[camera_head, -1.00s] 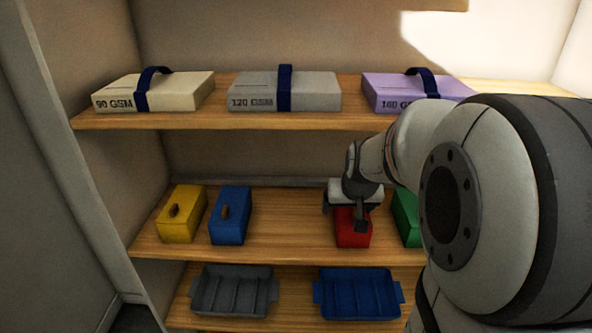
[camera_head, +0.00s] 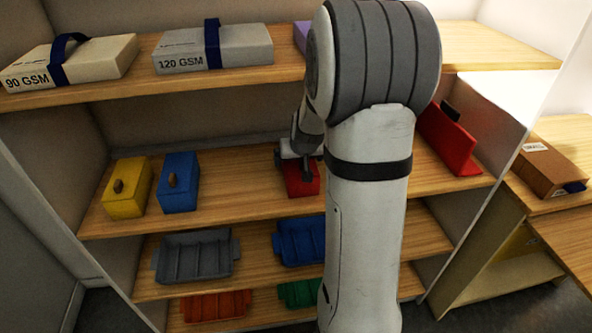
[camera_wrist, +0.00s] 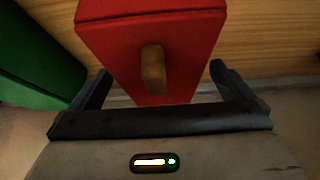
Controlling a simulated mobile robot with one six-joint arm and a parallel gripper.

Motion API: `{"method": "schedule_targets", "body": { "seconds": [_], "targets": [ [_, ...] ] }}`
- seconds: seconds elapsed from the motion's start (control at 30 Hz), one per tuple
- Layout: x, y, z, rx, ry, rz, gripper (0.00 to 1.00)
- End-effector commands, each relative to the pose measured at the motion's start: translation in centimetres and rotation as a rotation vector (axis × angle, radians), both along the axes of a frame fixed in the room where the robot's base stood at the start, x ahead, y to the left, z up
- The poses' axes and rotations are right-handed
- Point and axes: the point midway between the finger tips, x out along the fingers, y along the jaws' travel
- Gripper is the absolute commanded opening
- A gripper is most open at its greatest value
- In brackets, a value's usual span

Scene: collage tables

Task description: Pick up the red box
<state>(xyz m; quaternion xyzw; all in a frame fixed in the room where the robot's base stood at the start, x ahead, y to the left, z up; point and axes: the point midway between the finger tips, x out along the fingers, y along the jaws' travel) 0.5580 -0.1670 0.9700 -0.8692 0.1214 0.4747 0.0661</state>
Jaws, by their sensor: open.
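The red box (camera_head: 302,180) stands on the middle shelf, partly hidden behind my gripper and arm in the head view. In the wrist view the red box (camera_wrist: 150,40) has a brown knob (camera_wrist: 153,68) on its top. My gripper (camera_wrist: 160,85) is open, with one finger on each side of the box's near end. I cannot tell whether the fingers touch it. In the head view my gripper (camera_head: 297,162) is over the back of the box.
A blue box (camera_head: 178,183) and a yellow box (camera_head: 127,188) stand to the left. A green box (camera_wrist: 35,60) is close beside the red one. Paper packs, such as the grey one (camera_head: 235,50), lie above. A grey tray (camera_head: 195,257) and a blue tray (camera_head: 300,240) sit below.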

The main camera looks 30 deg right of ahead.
Motion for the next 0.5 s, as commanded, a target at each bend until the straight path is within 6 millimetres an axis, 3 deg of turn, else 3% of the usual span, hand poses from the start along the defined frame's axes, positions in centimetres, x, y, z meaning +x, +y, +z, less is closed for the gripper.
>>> {"method": "schedule_targets", "body": {
  "seconds": [0.17,0.5],
  "targets": [
    [-0.01,-0.02,0.00,0.000,0.000,0.000,1.00],
    [-0.05,-0.05,0.01,0.000,0.000,-0.001,0.73]
  ]
}}
